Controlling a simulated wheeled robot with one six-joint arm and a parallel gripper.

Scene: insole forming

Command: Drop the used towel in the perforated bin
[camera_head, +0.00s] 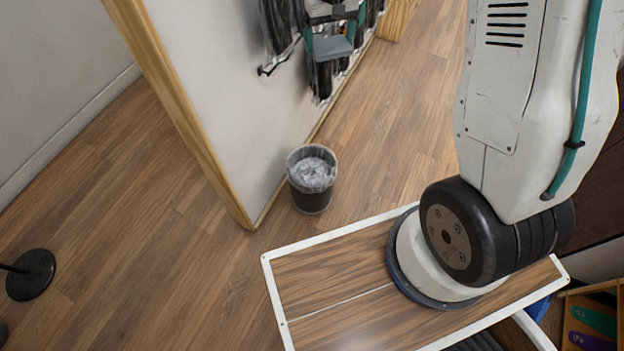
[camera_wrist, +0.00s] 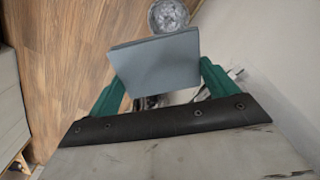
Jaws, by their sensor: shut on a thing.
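My gripper (camera_wrist: 160,86) has green fingers and is shut on the used towel (camera_wrist: 155,60), a flat grey-blue piece between the fingertips. In the head view, my gripper (camera_head: 335,43) is near the top edge, with the grey towel (camera_head: 332,50) between its teal fingers. The bin (camera_head: 311,190) stands upright on the floor at picture centre, dark with a clear liner and pale crumpled contents.
A pale wall (camera_head: 215,70) with a wooden end edge stands left of the bin. Dark, glossy items (camera_head: 278,25) are by the wall near my gripper. A white-edged wooden panel (camera_head: 320,285) lies in front. A black round base (camera_head: 30,275) is at left. Floor around the bin is clear.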

